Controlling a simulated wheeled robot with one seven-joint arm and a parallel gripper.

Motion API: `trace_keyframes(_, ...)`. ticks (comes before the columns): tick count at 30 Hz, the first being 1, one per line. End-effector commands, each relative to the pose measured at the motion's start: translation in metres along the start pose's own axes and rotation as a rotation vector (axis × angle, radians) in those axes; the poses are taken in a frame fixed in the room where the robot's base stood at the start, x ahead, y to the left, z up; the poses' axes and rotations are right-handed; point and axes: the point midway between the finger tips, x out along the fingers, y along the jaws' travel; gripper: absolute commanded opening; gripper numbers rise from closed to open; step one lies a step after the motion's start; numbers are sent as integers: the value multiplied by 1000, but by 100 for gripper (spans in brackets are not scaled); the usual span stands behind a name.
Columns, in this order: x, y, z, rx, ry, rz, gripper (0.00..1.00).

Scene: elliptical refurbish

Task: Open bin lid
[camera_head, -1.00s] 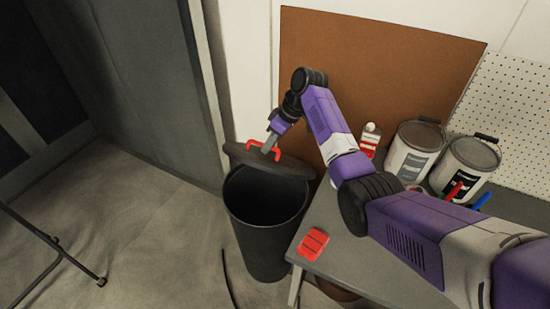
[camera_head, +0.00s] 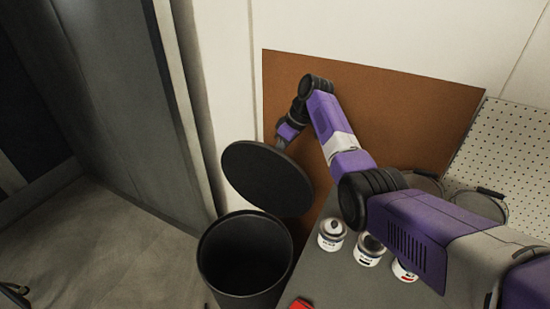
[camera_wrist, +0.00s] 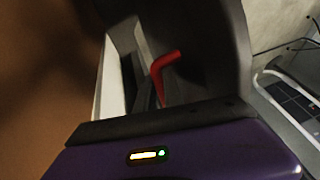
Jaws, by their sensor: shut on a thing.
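The black round bin (camera_head: 245,262) stands on the floor left of the table, its mouth open and dark inside. Its lid (camera_head: 268,178) is raised above and behind the mouth, steeply tilted, its flat underside facing the head camera. My gripper (camera_head: 286,136) is at the lid's upper back edge, its fingertips hidden behind the lid. In the wrist view a red handle (camera_wrist: 160,68) stands out from the dark lid (camera_wrist: 208,40). My gripper is shut on this handle; part of the grip is in shadow.
The grey table (camera_head: 335,285) on the right holds small white cans (camera_head: 332,234), larger paint cans and a red item (camera_head: 300,304) at its near edge. A brown board (camera_head: 400,95) stands close behind my arm. Open floor (camera_head: 110,240) lies to the left.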

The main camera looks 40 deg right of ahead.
Motion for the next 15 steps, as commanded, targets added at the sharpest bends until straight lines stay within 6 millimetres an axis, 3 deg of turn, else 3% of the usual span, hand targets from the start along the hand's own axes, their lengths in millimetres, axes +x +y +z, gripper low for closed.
trace_keyframes(1,7,4,8,8,-11,-5,0)
trace_keyframes(15,12,38,7,5,-10,-4,0)
